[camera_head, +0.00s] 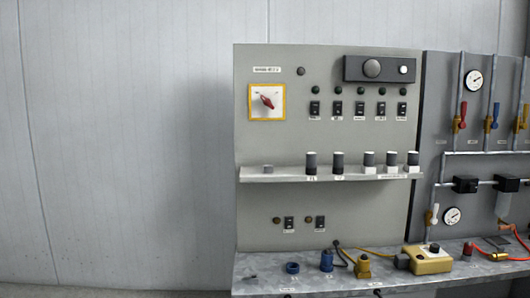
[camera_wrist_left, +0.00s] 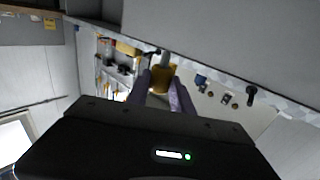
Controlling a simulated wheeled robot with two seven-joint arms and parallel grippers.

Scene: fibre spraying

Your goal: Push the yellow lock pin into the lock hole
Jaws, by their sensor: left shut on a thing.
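My left gripper (camera_wrist_left: 164,92) shows in the left wrist view. Its two grey-purple fingers are shut on a small yellow piece (camera_wrist_left: 163,77). A grey cylindrical part (camera_wrist_left: 165,58) shows just beyond the yellow piece; I cannot tell whether they are joined. The yellow piece may be the lock pin, but it is too small to be sure. I cannot make out a lock hole in either view. Neither gripper shows in the head view.
The grey bench (camera_head: 262,268) carries a blue ring (camera_head: 292,267), a blue fitting (camera_head: 326,261), a yellow fitting (camera_head: 362,267) with a hose, and a yellow box (camera_head: 428,262). Behind stands a control panel (camera_head: 330,130) with a shelf (camera_head: 270,175). The wall at left is bare.

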